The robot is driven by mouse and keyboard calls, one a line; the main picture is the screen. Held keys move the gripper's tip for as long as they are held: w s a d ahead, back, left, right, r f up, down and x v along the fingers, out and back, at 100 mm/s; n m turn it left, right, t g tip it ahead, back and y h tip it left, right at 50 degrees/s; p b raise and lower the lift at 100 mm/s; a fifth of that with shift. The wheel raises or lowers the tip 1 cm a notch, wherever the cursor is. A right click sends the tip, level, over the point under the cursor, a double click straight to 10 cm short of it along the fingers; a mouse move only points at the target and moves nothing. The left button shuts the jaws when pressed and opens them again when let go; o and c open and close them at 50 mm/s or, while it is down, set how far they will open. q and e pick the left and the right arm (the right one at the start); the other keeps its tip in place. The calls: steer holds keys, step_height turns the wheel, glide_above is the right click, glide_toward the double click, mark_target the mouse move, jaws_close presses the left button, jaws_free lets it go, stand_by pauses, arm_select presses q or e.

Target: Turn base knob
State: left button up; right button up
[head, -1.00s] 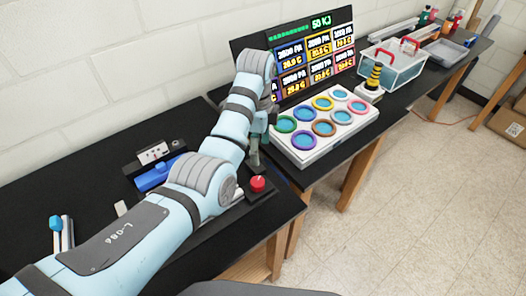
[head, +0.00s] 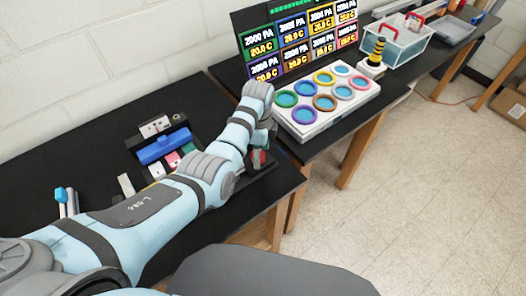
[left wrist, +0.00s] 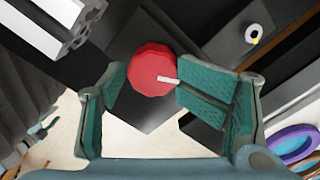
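The base knob is a round red knob (head: 257,157) with a white pointer mark, on a dark square base near the front right corner of the near black table. My left gripper (head: 262,147) is over it and partly hides it in the head view. In the left wrist view, the red knob (left wrist: 150,68) shows between the green-padded fingertips of my left gripper (left wrist: 152,82). The fingers are apart, one on each side of the knob and very close to it. Whether they touch it is unclear. My right gripper is in neither view.
A white panel with several coloured rings (head: 330,118) stands on the adjoining table, before a display board (head: 290,45). A blue bar device (head: 162,147) lies left of my arm. A yellow-black button post (head: 376,52) and a clear bin (head: 405,45) are farther back.

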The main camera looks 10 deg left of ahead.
arm_select(q)
steer(key=shift+w+f, duration=0.1)
steer(key=shift+c, duration=2.7)
steer(key=shift+s, duration=0.3)
steer(key=c, duration=0.4)
steer(key=shift+s+d+r, duration=0.1)
steer(key=shift+s+r, duration=0.1)
steer(key=shift+s, duration=0.1)
steer(key=shift+c, duration=1.4)
steer(key=shift+d, duration=0.15)
steer(key=shift+a, duration=0.2)
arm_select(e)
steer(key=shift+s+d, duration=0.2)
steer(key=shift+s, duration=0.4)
